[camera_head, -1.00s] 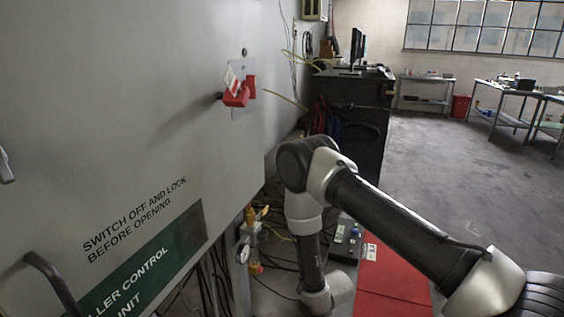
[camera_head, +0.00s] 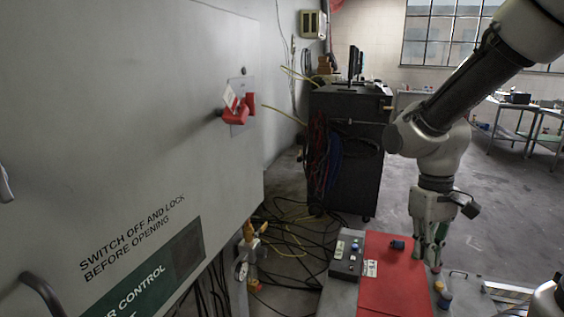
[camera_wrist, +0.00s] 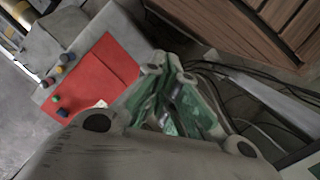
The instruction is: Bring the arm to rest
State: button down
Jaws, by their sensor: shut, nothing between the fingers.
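My arm (camera_head: 458,88) comes in from the upper right in the head view and bends at the elbow, its last part hanging straight down. My gripper (camera_head: 437,262) points downward with its green fingers close together and nothing between them. It hangs at the right edge of the red panel (camera_head: 392,289); whether it touches anything I cannot tell. In the wrist view my gripper (camera_wrist: 182,112) is shut and empty, with the red panel (camera_wrist: 88,78) to its left.
A grey cabinet (camera_head: 120,110) with a red switch handle (camera_head: 236,112) fills the left. A black cart (camera_head: 345,150) stands behind. A control box (camera_head: 348,259) sits left of the red panel. Cables (camera_head: 285,235) lie on the floor. Open floor (camera_head: 505,200) lies to the right.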

jog(key=s+d+r+m+t, duration=0.1)
jog(key=s+d+r+t, duration=0.2)
jog(key=r, duration=0.3)
jog(key=s+d+r+m+t, duration=0.1)
jog(key=s+d+r+t, duration=0.2)
jog(key=r, duration=0.3)
jog(key=shift+d+r+m, duration=0.15)
jog(key=shift+d+m, duration=0.1)
jog(key=shift+m, duration=0.15)
jog(key=shift+s, duration=0.1)
dwell(0.6)
